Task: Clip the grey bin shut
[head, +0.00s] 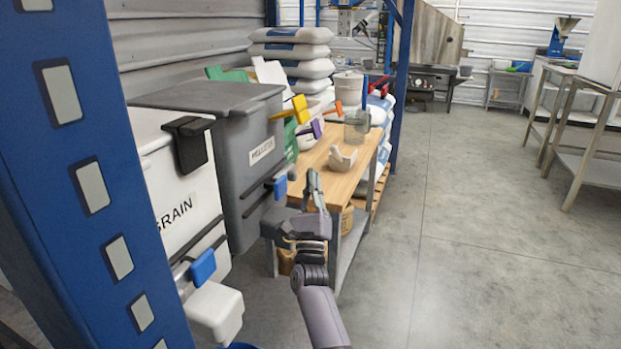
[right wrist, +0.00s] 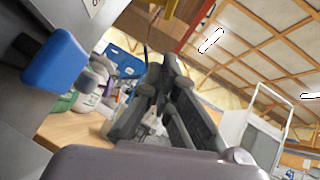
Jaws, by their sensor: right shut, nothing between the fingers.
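The grey bin (head: 235,185) stands second in the row in the head view, with a white label on its front. Its dark grey lid (head: 205,95) lies on top. A yellow clip (head: 301,110) sticks outward from the lid's front edge, not lying flat on the front wall. My right gripper (head: 314,183) is in front of the bin, lower than the yellow clip and apart from it. Its fingers point up, shut and empty; they also show in the right wrist view (right wrist: 168,95). My left gripper is out of view.
A white bin (head: 165,170) with a black clip (head: 188,143) stands nearer. A blue tab (head: 280,187) sits low on the grey bin. A wooden table (head: 350,178) holds a pale scoop (head: 342,158). A blue post (head: 85,180) blocks the left.

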